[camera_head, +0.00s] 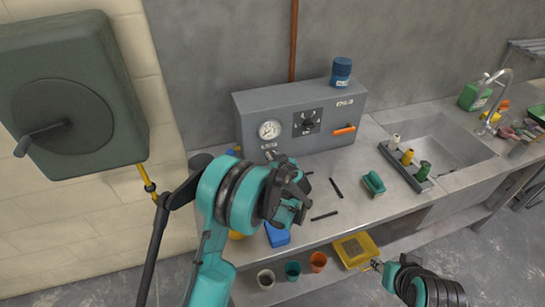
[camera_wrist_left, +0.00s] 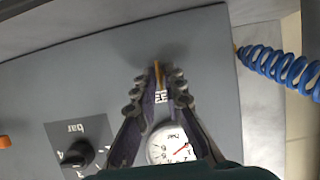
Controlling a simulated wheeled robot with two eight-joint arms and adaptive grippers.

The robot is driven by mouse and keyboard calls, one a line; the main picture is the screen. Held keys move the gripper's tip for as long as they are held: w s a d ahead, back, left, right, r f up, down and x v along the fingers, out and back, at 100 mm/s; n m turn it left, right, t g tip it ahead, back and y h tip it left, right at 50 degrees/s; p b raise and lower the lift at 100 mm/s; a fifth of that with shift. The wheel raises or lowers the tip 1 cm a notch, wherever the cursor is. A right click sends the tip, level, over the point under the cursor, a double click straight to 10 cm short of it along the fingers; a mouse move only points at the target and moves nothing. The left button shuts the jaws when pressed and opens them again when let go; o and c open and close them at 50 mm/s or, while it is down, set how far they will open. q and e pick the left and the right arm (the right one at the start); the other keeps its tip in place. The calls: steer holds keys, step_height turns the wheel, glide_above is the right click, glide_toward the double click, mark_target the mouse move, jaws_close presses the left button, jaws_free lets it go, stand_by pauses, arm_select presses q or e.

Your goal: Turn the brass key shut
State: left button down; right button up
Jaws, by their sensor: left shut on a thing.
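The brass key (camera_wrist_left: 157,69) shows as a narrow upright yellow strip on the grey panel box in the left wrist view. My left gripper (camera_wrist_left: 158,88) is shut on it, one finger on each side. In the head view my left gripper (camera_head: 276,158) reaches the box's (camera_head: 247,117) lower front, below the round gauge (camera_head: 270,130), and hides the key. The gauge (camera_wrist_left: 170,146) also shows between the fingers in the wrist view. My right gripper (camera_head: 376,264) is low at the front, away from the box; its jaws are too small to read.
A black knob (camera_head: 308,123) and an orange handle (camera_head: 344,130) sit on the box, right of the gauge. A blue jar (camera_head: 341,72) stands on top. A green-handled brush (camera_head: 373,183) and dark sticks lie on the bench. A blue coiled hose (camera_wrist_left: 283,72) runs beside the box.

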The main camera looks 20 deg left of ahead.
arm_select(q)
steer(key=m+y+b, duration=0.1)
steer(key=m+g+y, duration=0.1)
steer(key=m+b, duration=0.1)
steer(key=m, duration=0.1)
steer(key=shift+w+d+f+y+b, duration=0.2)
steer(key=shift+d+y+b, duration=0.1)
steer(key=shift+y+b, duration=0.1)
steer(key=m+y+b, duration=0.2)
steer(key=m, duration=0.2)
steer(key=shift+d+f+g+b, duration=0.1)
steer(key=shift+f+g+b, duration=0.05)
steer(key=shift+g+b, duration=0.25)
steer(key=m+y+b, duration=0.1)
steer(key=m, duration=0.1)
steer(key=shift+f+m+y+b, duration=0.15)
steer(key=shift+m+y+b, duration=0.15)
steer(key=shift+y+b, duration=0.1)
steer(key=shift+m+t+y+b, duration=0.3)
steer(key=shift+m+y+b, duration=0.35)
steer(key=shift+m, duration=0.75)
steer(key=c, duration=1.6)
jaws_free()
steer(key=shift+d, duration=0.1)
